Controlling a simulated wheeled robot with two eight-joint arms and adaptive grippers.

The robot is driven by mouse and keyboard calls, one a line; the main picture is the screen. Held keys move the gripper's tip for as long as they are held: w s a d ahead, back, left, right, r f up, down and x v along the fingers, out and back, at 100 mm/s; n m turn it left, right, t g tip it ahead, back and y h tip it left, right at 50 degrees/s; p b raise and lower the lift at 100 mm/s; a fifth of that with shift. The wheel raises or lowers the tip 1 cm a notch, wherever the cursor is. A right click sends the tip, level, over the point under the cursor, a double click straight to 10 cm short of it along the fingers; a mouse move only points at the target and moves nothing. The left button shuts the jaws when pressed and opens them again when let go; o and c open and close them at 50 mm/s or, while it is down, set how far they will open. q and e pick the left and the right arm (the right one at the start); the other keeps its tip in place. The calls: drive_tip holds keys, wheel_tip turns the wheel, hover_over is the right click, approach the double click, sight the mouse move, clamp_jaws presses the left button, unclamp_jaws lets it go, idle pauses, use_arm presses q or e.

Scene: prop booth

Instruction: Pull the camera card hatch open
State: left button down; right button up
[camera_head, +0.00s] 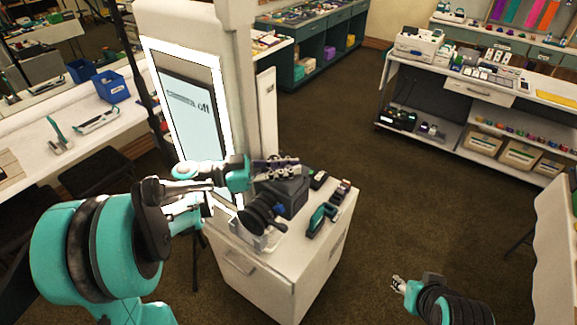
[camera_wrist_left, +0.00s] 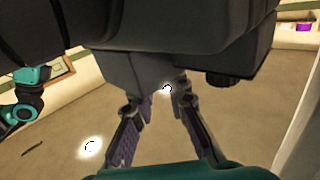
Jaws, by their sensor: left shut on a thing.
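A dark camera (camera_head: 290,190) with a black lens stands on a white cabinet (camera_head: 318,245). My left gripper (camera_head: 280,167) reaches in from the left and is at the camera's top and far side. In the left wrist view the camera's dark body (camera_wrist_left: 180,35) fills the top, and my left gripper's fingers (camera_wrist_left: 158,105) sit on either side of a grey part below it. The gripper is shut on that part, which seems to be the card hatch; its outline is not clear. My right gripper (camera_head: 398,284) is low at the lower right, away from the camera.
A teal-and-black tool (camera_head: 320,220) and small dark items (camera_head: 340,190) lie on the cabinet right of the camera. A clear tray (camera_head: 262,238) is at its front. A tall white-framed panel (camera_head: 195,105) stands behind my left arm. The floor to the right is open.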

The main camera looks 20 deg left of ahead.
sight(298, 177)
use_arm(q)
drive_tip(key=shift+s+d+r+m+y+p, duration=0.2)
drive_tip(key=shift+d+r+m+y+p, duration=0.45)
drive_tip(key=shift+p, duration=0.55)
drive_tip(key=m+y+p, duration=0.1)
drive_tip(key=d+m+y+p, duration=0.1)
drive_tip(key=p, duration=0.1)
drive_tip(key=shift+s+d+r+g+y, duration=0.2)
drive_tip(key=shift+s+d+g+y, duration=0.05)
drive_tip(key=shift+s+g+y, duration=0.15)
drive_tip(key=s+d+f+m+t+y+p, duration=0.2)
drive_tip(key=d+f+m+y, duration=0.3)
drive_tip(key=y, duration=0.6)
drive_tip(key=shift+d+m+t+y+p, duration=0.45)
drive_tip(key=shift+d+m, duration=0.25)
drive_tip(key=shift+m, duration=0.45)
drive_tip(key=shift+s, duration=0.15)
